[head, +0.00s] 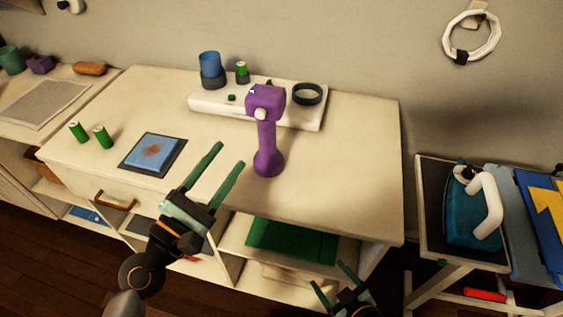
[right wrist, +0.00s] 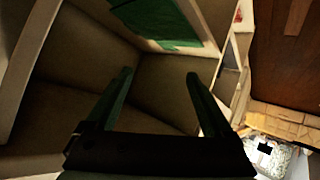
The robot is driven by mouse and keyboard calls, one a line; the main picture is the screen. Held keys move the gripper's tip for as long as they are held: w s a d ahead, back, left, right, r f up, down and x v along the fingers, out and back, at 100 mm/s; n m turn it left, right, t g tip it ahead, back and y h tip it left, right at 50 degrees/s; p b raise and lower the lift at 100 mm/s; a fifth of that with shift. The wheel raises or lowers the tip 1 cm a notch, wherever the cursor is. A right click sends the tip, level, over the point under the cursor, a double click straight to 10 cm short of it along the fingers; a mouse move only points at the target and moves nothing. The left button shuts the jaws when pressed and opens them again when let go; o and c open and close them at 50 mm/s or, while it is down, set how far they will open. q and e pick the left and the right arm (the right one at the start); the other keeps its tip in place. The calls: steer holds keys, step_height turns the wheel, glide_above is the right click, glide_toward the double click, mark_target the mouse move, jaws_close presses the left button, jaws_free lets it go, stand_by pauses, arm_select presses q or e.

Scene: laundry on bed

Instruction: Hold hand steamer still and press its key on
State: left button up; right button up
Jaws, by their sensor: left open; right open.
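The purple hand steamer (head: 267,135) stands upright on the cabinet top (head: 340,190), in front of a white tray. A small white round part, perhaps its key, shows on the front of its head (head: 261,115). My left gripper (head: 228,157) is open and empty, in front of the steamer and to its left, apart from it. My right gripper (head: 333,276) is open and empty at the bottom of the head view, low in front of the cabinet. Its open fingers (right wrist: 158,76) also show in the right wrist view, facing the cabinet's shelves. The steamer is not in the right wrist view.
The white tray (head: 205,105) holds a blue cup (head: 211,66), a dark ring (head: 307,94) and a small green battery-like cylinder. An iron (head: 470,215) sits on the right-hand stand. The cabinet top right of the steamer is clear.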

steer(key=w+a+r+n+y, duration=0.2)
steer(key=a+r+n+y, duration=0.45)
steer(key=n, duration=0.95)
steer(key=w+a+r+n+y, duration=0.3)
steer(key=a+r+n, duration=0.5)
steer(key=a+n, duration=0.5)
steer(key=n+t+h, duration=0.5)
glide_toward(261, 130)
steer(key=f, duration=0.1)
steer(key=w+f, duration=0.2)
steer(key=f, duration=0.1)
steer(key=shift+d+f, duration=0.1)
steer(key=shift+d, duration=0.05)
steer(key=shift+w+d, duration=0.1)
steer(key=shift+w, duration=0.25)
steer(key=x, duration=1.2)
